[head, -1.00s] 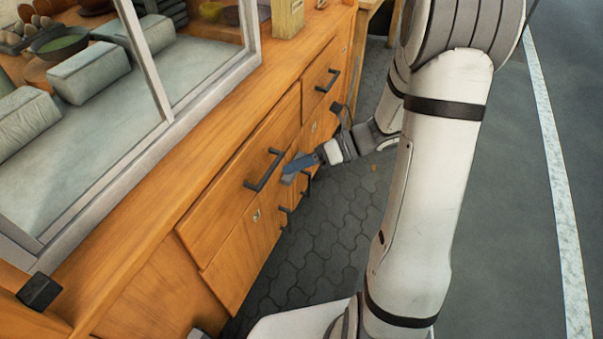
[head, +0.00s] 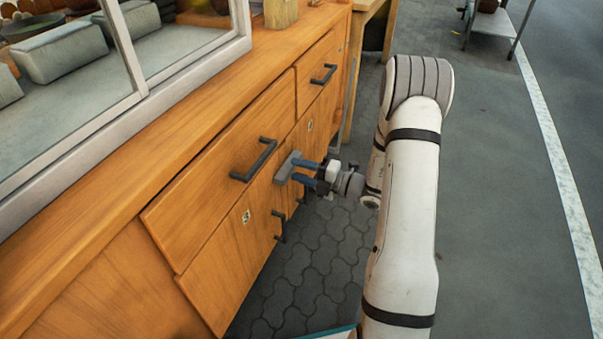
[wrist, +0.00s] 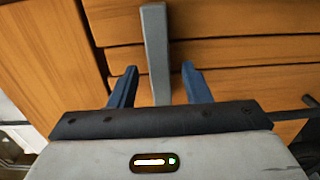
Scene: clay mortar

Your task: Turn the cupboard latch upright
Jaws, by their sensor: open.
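The cupboard latch (head: 289,167) is a short grey bar on the wooden cupboard front, below the drawers. In the head view it lies sideways, roughly along the line of the drawer edges. My gripper (head: 298,172) faces it from the right, with two blue fingers apart and their tips close to the bar. In the wrist view the latch (wrist: 155,50) runs up the picture between the open fingers (wrist: 160,85), with gaps on both sides. Whether the fingertips reach past its front face I cannot tell.
Dark bar handles (head: 254,160) stick out from the drawers and doors near the latch. A glazed case (head: 130,55) stands on the counter. Grey paving (head: 310,265) lies clear beside the cupboard, and a metal table (head: 492,22) stands far back.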

